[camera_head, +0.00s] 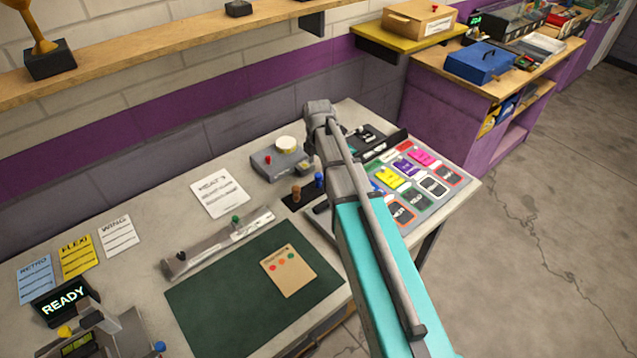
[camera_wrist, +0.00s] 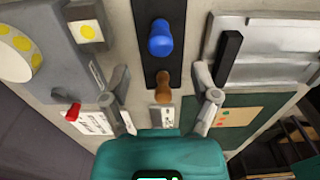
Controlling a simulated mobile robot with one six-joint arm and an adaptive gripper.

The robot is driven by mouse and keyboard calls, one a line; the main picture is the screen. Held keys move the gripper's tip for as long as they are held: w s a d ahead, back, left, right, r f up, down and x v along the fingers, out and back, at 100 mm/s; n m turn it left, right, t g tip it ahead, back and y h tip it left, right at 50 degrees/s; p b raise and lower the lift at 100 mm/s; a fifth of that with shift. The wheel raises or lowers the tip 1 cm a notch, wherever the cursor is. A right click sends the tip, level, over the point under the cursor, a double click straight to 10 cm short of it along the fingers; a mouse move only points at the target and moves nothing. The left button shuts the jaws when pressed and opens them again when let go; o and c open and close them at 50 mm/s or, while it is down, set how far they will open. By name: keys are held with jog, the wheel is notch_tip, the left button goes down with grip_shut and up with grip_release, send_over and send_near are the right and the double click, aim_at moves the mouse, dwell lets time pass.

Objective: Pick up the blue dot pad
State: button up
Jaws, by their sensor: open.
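A blue, round-topped, knob-like piece (camera_head: 319,180), which I take for the blue dot pad, stands on a dark strip (camera_head: 297,203) on the worktable. In the wrist view the blue piece (camera_wrist: 161,38) is near the top centre, beyond my fingertips. A similar brown piece (camera_head: 296,194) stands beside it on the strip; in the wrist view the brown piece (camera_wrist: 162,86) lies between my fingers in the picture. My gripper (camera_wrist: 161,75) is open and holds nothing. In the head view my arm hides most of it.
A grey box with a roll of yellow dots (camera_head: 286,145) stands behind the strip. A green mat (camera_head: 215,295) with a tan card (camera_head: 288,270) lies in front. A metal track piece (camera_head: 205,250) lies left. Coloured cards on a board (camera_head: 440,205) lie right.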

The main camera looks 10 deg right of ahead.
aim_at(319, 174)
jog(key=shift+d+f+b, duration=0.1)
jog(key=shift+f+b, duration=2.3)
jog(key=shift+f, duration=0.1)
grip_shut()
